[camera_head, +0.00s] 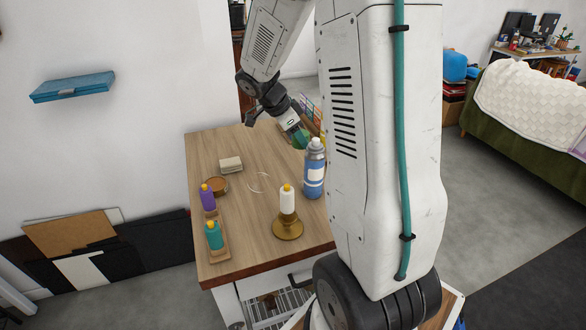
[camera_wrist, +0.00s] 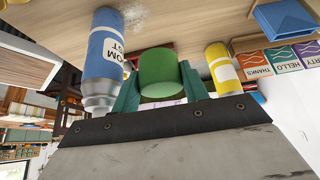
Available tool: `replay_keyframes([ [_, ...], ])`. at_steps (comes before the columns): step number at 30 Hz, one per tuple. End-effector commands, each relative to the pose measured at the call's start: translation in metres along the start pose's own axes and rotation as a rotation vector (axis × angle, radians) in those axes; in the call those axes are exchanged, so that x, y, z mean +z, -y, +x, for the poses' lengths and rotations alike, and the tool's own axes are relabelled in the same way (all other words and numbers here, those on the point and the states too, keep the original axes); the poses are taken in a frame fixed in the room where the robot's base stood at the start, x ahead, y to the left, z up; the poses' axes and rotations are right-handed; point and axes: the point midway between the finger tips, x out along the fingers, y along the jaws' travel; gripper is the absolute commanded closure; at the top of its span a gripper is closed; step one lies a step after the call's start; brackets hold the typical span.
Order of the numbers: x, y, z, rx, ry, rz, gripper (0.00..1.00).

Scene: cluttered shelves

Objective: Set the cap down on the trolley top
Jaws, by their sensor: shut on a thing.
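The green cap (camera_wrist: 160,72) is held between the two green fingers of my gripper (camera_wrist: 158,88) in the wrist view. In the head view my gripper (camera_head: 299,136) points down at the far right part of the wooden trolley top (camera_head: 235,145), just behind the blue bottle (camera_head: 314,178). Whether the cap touches the top is not clear. The blue bottle also shows close to the left of the cap in the wrist view (camera_wrist: 103,55). A yellow bottle (camera_wrist: 222,68) stands to its right there.
Cards (camera_wrist: 284,60) and a blue box (camera_wrist: 287,20) lie beyond the yellow bottle.

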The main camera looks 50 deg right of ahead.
Motion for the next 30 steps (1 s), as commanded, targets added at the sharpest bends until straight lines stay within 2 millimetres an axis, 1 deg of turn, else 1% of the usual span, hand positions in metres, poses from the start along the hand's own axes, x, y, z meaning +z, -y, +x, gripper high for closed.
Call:
replay_keyframes([
  [1, 0.008, -0.001, 0.013, 0.005, 0.000, -0.004, 0.80],
  [3, 0.017, -0.001, 0.029, 0.005, 0.000, -0.005, 0.80],
  [6, 0.028, 0.000, 0.048, 0.002, 0.000, -0.004, 0.80],
  [9, 0.035, 0.000, 0.060, 0.001, 0.000, -0.002, 0.80],
  [16, 0.043, 0.000, 0.074, 0.000, 0.001, -0.002, 0.80],
  [22, 0.057, 0.000, 0.099, 0.000, 0.000, -0.003, 0.80],
  [24, 0.059, 0.000, 0.101, -0.002, 0.001, -0.002, 0.80],
  [30, 0.059, 0.001, 0.101, -0.003, 0.001, -0.001, 0.80],
])
